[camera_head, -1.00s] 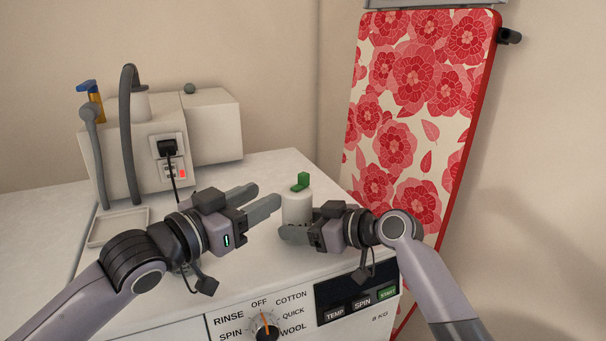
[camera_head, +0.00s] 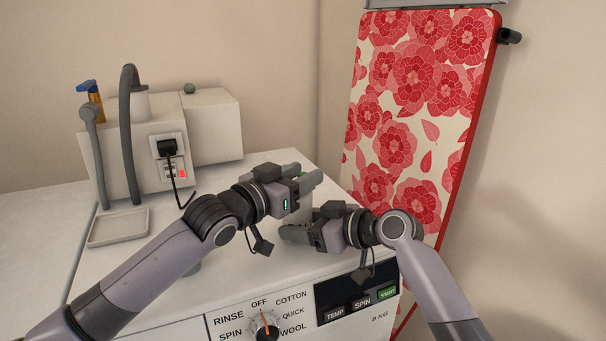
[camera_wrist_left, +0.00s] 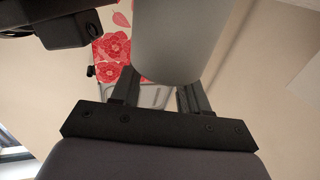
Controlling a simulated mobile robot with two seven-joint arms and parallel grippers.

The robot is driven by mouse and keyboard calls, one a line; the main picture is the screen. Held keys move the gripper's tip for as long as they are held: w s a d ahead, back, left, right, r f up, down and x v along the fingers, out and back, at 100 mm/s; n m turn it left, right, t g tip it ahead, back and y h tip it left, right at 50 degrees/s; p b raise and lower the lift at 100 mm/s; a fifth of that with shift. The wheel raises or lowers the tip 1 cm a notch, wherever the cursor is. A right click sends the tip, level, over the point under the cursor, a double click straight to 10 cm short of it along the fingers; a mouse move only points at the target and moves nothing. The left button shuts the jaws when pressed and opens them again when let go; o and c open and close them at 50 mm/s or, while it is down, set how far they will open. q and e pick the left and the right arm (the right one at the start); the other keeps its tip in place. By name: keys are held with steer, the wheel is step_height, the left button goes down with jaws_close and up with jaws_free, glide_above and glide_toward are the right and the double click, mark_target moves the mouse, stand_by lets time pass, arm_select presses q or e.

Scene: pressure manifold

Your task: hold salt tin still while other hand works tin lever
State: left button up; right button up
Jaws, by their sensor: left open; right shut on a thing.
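The white salt tin shows as a large pale grey cylinder (camera_wrist_left: 180,40) in the left wrist view, in front of my left fingers. In the head view it is mostly hidden behind my grippers. Only a sliver of its green lever (camera_head: 301,174) shows at the top, among my left fingers. My left gripper (camera_head: 311,180) is open at the upper part of the tin; I cannot tell whether it touches the lever. My right gripper (camera_head: 290,232) is shut on the tin's lower body from the right.
The tin stands near the right end of the white washing machine top (camera_head: 110,265). A flowered ironing board (camera_head: 415,110) leans upright behind at the right. A grey-white box unit with a hose (camera_head: 127,130) and a shallow tray (camera_head: 118,228) are at the left.

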arm_select(q)
steer(key=shift+w+d, duration=0.3)
jaws_close()
